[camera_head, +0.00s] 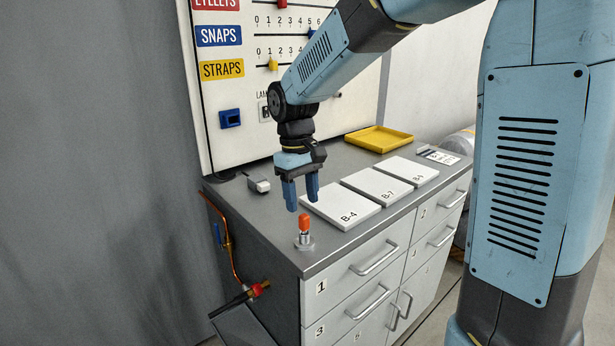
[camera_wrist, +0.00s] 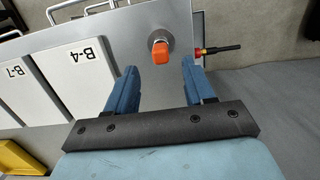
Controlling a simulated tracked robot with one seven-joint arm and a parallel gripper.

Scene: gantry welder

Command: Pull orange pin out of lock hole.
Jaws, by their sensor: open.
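The orange pin (camera_head: 304,222) stands upright in a grey round lock fitting (camera_head: 304,243) near the front left corner of the cabinet top. In the wrist view the orange pin (camera_wrist: 161,52) shows just beyond the fingertips and between their lines. My gripper (camera_head: 302,206) is open, with its blue fingers pointing down above the pin. In the wrist view my gripper (camera_wrist: 159,70) has an empty gap between its fingers. The fingers look apart from the pin. The hole itself is hidden by the pin.
White plates B-4 (camera_head: 341,206) and B-7 (camera_head: 377,186) lie right of the pin. A yellow tray (camera_head: 379,139) is at the back. A small grey block (camera_head: 258,185) lies left. A panel with sliders (camera_head: 262,60) stands behind. A copper pipe and red-black torch (camera_head: 257,290) are at the cabinet's left side.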

